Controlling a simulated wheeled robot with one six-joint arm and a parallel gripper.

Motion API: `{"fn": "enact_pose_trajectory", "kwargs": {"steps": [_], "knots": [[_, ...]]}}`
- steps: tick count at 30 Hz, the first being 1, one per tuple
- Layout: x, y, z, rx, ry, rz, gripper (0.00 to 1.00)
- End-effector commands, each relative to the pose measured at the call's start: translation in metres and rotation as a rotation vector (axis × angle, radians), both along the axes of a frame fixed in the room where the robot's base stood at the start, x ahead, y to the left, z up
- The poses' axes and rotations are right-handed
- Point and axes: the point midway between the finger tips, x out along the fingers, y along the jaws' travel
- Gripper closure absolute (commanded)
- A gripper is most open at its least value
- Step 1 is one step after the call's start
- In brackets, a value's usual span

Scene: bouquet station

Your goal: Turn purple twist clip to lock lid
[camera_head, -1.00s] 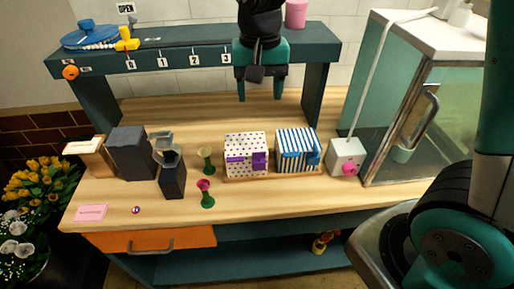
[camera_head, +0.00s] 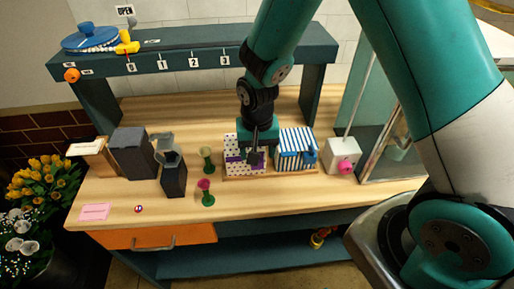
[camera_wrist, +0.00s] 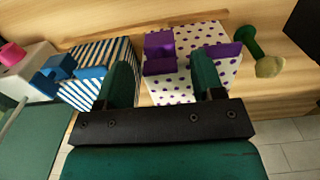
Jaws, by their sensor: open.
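The white box with purple dots (camera_head: 232,168) stands on the wooden worktop, partly hidden by my gripper (camera_head: 258,150) in the head view. It also shows in the wrist view (camera_wrist: 183,92). The purple twist clip (camera_wrist: 159,47) sits on this box, and a purple band (camera_wrist: 222,51) runs beside it. My gripper also shows in the wrist view (camera_wrist: 160,62). It is open, with one finger on either side of the clip as seen there. I cannot tell whether the fingers touch the box or the clip.
A blue-striped box (camera_head: 297,150) with a blue clip (camera_wrist: 58,68) stands right beside the dotted box in the head view. Green-stemmed holders (camera_head: 206,192), dark grey blocks (camera_head: 132,153) and a white box with a pink knob (camera_head: 343,155) stand nearby. A teal shelf (camera_head: 190,58) spans behind.

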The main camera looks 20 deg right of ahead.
Motion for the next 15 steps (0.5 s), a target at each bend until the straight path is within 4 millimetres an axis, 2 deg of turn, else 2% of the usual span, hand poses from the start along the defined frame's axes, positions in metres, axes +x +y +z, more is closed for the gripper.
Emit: {"fn": "enact_pose_trajectory", "kwargs": {"steps": [8,9,15], "knots": [[0.0000,0.0000,-0.0026,0.000,0.000,0.000,0.38],[0.0000,0.0000,-0.0025,0.000,0.000,0.000,0.41],[0.0001,0.0000,-0.0023,0.000,0.000,0.000,0.87]]}}
